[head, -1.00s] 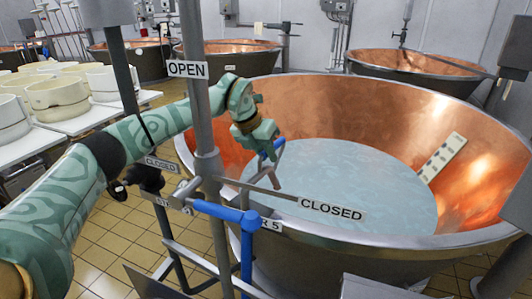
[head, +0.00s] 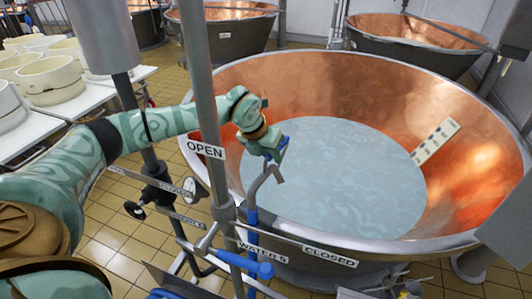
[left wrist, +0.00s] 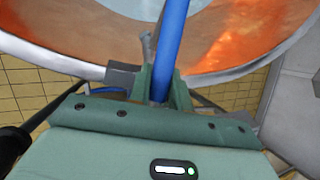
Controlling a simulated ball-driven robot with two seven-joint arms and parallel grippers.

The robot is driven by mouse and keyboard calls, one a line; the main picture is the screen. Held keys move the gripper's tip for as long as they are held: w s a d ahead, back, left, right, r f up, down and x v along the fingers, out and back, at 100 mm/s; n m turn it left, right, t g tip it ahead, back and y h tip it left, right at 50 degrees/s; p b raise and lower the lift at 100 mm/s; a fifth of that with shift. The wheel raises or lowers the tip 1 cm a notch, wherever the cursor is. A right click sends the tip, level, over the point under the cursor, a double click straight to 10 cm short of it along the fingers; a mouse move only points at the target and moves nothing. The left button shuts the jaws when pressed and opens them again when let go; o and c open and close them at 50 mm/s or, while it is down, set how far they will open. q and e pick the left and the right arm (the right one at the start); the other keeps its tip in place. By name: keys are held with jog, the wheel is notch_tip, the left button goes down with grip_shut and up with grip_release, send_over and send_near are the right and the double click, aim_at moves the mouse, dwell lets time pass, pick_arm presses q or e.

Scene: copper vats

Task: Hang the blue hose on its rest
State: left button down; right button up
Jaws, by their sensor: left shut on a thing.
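My left gripper (head: 264,143) is shut on the blue hose (head: 283,148) at the near left rim of the large copper vat. In the left wrist view the blue hose (left wrist: 171,40) passes between the fingers (left wrist: 158,88) and runs up the picture. A grey bent rod (head: 258,181) stands just below the gripper; it may be the rest, but I cannot tell. A grey piece (left wrist: 147,45) also shows close beside the hose in the left wrist view. More blue hose or pipe (head: 251,215) shows below the rod. My right gripper is out of view.
The copper vat (head: 340,82) holds pale liquid (head: 340,180). A CLOSED sign (head: 329,256) is at the vat's near side. White tables with moulds (head: 50,85) stand at left.

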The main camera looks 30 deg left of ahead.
pick_arm(q)
jog(key=r, duration=0.1)
jog(key=r+p, duration=0.1)
jog(key=r, duration=0.2)
jog(key=shift+s+d+p, duration=0.15)
jog(key=shift+s+p, duration=0.15)
jog(key=shift+p, duration=0.05)
notch_tip(320, 180, up, 11)
jog(key=p, duration=0.7)
jog(key=shift+r, duration=0.2)
